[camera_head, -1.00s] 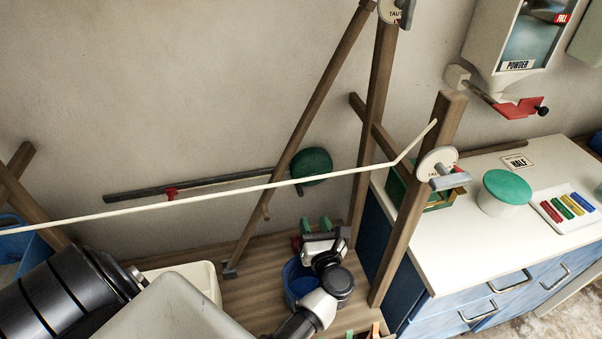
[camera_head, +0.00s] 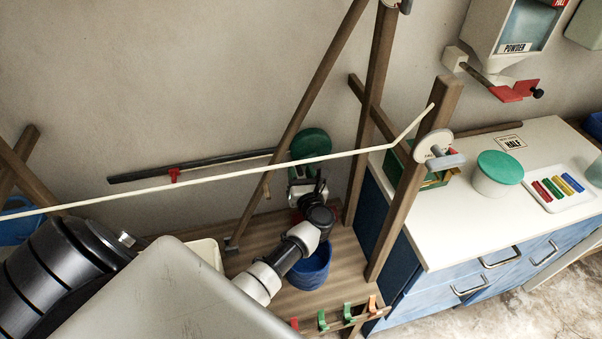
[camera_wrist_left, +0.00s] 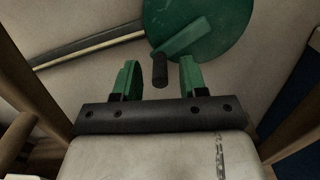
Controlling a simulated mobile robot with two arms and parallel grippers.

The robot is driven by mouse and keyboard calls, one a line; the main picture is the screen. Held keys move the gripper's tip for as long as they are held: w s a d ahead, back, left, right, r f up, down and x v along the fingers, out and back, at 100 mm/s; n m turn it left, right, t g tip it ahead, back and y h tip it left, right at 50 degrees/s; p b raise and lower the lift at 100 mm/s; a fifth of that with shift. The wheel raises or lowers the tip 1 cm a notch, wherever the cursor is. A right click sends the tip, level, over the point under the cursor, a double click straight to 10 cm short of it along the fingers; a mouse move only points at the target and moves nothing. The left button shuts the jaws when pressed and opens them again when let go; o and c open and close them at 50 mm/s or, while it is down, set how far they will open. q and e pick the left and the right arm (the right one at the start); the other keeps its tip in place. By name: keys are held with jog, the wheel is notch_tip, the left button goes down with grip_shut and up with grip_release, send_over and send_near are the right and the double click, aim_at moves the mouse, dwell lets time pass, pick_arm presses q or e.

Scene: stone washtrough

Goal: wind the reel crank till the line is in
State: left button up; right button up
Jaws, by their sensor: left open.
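The green round reel (camera_head: 312,146) is mounted at the wall behind the slanted wooden pole. In the left wrist view it fills the top (camera_wrist_left: 205,25), with a green crank arm (camera_wrist_left: 183,38) and a black crank knob (camera_wrist_left: 160,70). My left gripper (camera_wrist_left: 159,78) is open, its green fingers on either side of the knob in the picture; I see no contact. In the head view the left gripper (camera_head: 305,170) is just below the reel, its fingertips hard to make out. The pale line (camera_head: 230,176) runs across to the right post, bending upward near it.
A blue bucket (camera_head: 312,270) stands below my arm on the wooden deck. The white counter (camera_head: 450,225) is right, with a green-lidded tub (camera_head: 497,170).

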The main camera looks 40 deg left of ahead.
pick_arm(q)
jog(key=shift+c, duration=1.3)
grip_shut()
pick_arm(e)
jog(key=shift+s, duration=0.5)
pick_arm(q)
jog(key=shift+r, duration=0.1)
jog(key=m+p, duration=0.1)
jog(key=r+m+p, duration=0.1)
jog(key=m, duration=0.1)
jog(key=shift+s+r, duration=0.15)
jog(key=shift+r, duration=0.1)
jog(key=shift+r+m+p, duration=0.35)
jog(key=shift+m+p, duration=0.05)
jog(key=shift+m, duration=0.6)
jog(key=shift+r+m+p, duration=0.35)
jog(key=shift+m+p, duration=0.05)
jog(key=shift+m, duration=0.6)
pick_arm(e)
jog(key=shift+w+r, duration=0.2)
jog(key=shift+r, duration=1.55)
